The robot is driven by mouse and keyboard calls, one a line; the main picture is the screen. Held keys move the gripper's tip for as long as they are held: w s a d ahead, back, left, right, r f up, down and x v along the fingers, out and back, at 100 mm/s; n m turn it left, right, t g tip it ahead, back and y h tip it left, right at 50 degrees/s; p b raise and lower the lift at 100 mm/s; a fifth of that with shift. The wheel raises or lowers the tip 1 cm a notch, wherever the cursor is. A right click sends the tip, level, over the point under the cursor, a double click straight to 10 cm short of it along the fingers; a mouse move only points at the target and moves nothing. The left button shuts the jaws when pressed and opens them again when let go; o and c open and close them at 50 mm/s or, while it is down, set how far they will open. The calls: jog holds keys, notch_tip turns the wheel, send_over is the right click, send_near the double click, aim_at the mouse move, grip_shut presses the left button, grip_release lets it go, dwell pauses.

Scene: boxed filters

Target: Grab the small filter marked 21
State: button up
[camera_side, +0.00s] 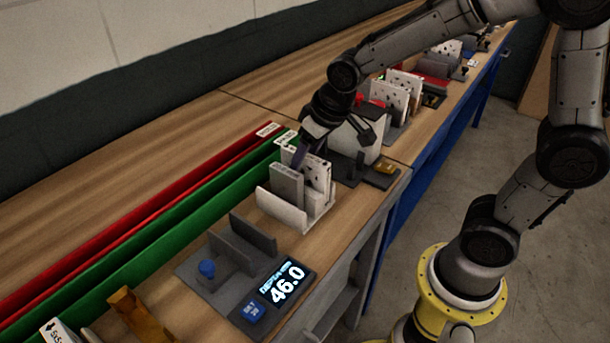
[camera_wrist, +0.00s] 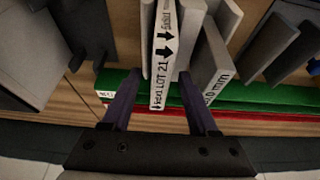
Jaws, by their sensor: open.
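The filter marked 21 (camera_wrist: 163,58) stands on edge in the wrist view, with a white edge reading "LOT 21" and black arrows. My gripper (camera_wrist: 158,80) is open, with one dark purple finger on each side of that filter's near end and visible gaps between. In the side view my gripper (camera_side: 313,148) is at the upright filters in the pale rack (camera_side: 277,211). A grey-faced filter (camera_side: 287,186) and a speckled white one (camera_side: 319,172) stand there; I cannot tell there which is marked 21.
A panel marked "10 mm" (camera_wrist: 216,78) leans close to the right finger in the wrist view. Green (camera_side: 150,237) and red (camera_side: 130,209) rails run along the bench. A grey fixture with a display reading 46.0 (camera_side: 286,283) sits in front; a white box (camera_side: 357,140) stands behind.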

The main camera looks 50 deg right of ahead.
jog(key=shift+f, duration=0.25)
jog(key=shift+c, duration=0.3)
grip_shut()
dwell(1.3)
